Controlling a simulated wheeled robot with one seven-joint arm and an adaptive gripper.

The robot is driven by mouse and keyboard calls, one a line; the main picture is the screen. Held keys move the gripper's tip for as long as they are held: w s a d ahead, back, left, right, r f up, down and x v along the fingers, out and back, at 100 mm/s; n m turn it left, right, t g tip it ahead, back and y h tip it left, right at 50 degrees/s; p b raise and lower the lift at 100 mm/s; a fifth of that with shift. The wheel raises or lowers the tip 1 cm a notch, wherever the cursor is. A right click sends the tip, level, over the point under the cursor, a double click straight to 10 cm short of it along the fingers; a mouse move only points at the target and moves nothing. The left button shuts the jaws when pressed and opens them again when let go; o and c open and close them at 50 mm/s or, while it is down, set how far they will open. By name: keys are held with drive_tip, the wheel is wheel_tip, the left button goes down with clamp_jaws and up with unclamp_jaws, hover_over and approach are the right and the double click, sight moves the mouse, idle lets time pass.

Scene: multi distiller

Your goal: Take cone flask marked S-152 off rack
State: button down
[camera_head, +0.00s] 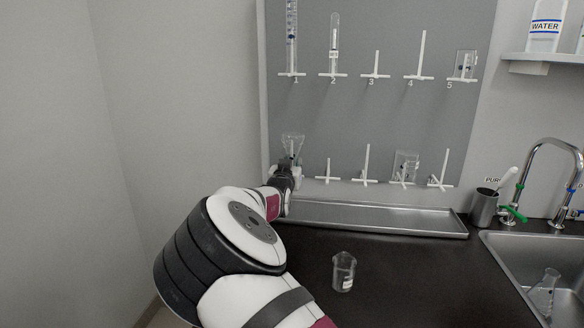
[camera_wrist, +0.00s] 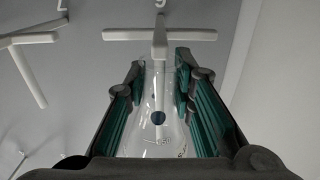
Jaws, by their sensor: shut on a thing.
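The cone flask (camera_head: 293,145) is a clear glass flask at the lower left of the grey rack board, upside down with its wide base up. My gripper (camera_head: 285,178) is at the flask, at the left end of the lower row. In the wrist view the flask (camera_wrist: 157,120) stands between the two green-padded fingers of my gripper (camera_wrist: 160,105), which are shut on it. A white peg (camera_wrist: 160,38) with a crossbar lies just beyond the flask. A dark round spot shows on the glass. I cannot read an S-152 marking.
The rack board (camera_head: 385,115) holds several pegs, some with glassware. A metal tray (camera_head: 370,218) lies below it. A beaker (camera_head: 343,271) stands on the dark counter. The sink (camera_head: 540,270) with another flask (camera_head: 545,290) is at right. A wall is close at left.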

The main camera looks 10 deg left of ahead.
sight(292, 133)
drive_tip(key=shift+r+p, duration=2)
drive_tip(key=shift+r, duration=3.9)
drive_tip(key=s+p, duration=2)
drive_tip(key=s, duration=1)
drive_tip(key=shift+a+p, duration=0.3)
drive_tip(key=shift+a, duration=0.15)
